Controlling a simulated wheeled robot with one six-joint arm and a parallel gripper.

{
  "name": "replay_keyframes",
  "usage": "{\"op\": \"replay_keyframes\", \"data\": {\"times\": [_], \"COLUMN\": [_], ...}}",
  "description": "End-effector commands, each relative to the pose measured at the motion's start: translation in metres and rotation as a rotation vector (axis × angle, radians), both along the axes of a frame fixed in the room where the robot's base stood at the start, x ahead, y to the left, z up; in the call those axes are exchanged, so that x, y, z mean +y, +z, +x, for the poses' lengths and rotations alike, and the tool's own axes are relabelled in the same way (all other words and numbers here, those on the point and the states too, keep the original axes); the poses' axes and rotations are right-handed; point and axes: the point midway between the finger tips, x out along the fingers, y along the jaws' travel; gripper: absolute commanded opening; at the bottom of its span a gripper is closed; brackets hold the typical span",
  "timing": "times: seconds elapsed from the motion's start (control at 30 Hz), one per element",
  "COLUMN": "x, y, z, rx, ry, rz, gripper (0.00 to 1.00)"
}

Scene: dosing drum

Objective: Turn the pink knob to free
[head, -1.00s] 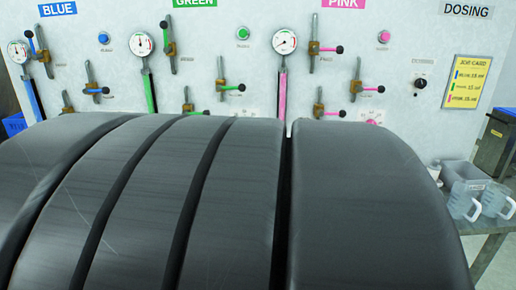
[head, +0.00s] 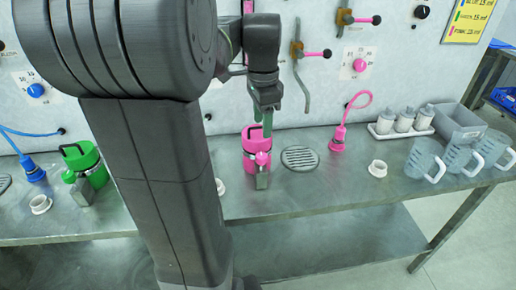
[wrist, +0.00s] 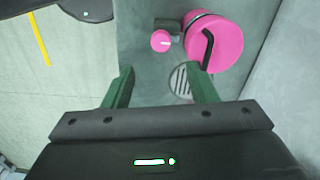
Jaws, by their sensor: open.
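A round pink knob (head: 360,65) sits on a white numbered plate on the wall panel, right of my gripper. Its pointer setting is too small to read. A pink canister (head: 256,140) with a black handle stands on the metal bench, with a pink ball-like knob (head: 263,158) on its front fitting. In the wrist view the canister (wrist: 215,42) and its small knob (wrist: 160,40) lie beyond the fingertips. My gripper (head: 263,118) points down above the canister, its green fingers open and apart (wrist: 160,82), with nothing between them.
Pink-ended levers (head: 318,54) stick out from the panel near my arm. A round drain grate (head: 300,158), a pink hose fitting (head: 338,140), a bottle tray (head: 402,124) and clear jugs (head: 425,160) stand to the right. A green canister (head: 85,165) is at left.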

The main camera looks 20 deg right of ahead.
Motion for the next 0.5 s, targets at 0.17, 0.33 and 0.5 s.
{"op": "replay_keyframes", "data": {"times": [0.17,0.33,0.5], "x": [0.001,0.001,0.000], "y": [-0.042,-0.074,-0.095], "z": [0.000,0.000,0.000], "rx": [0.004,0.003,0.001], "ry": [0.002,0.002,0.003], "rz": [0.002,0.001,0.000], "gripper": [0.52,0.52,0.52]}}
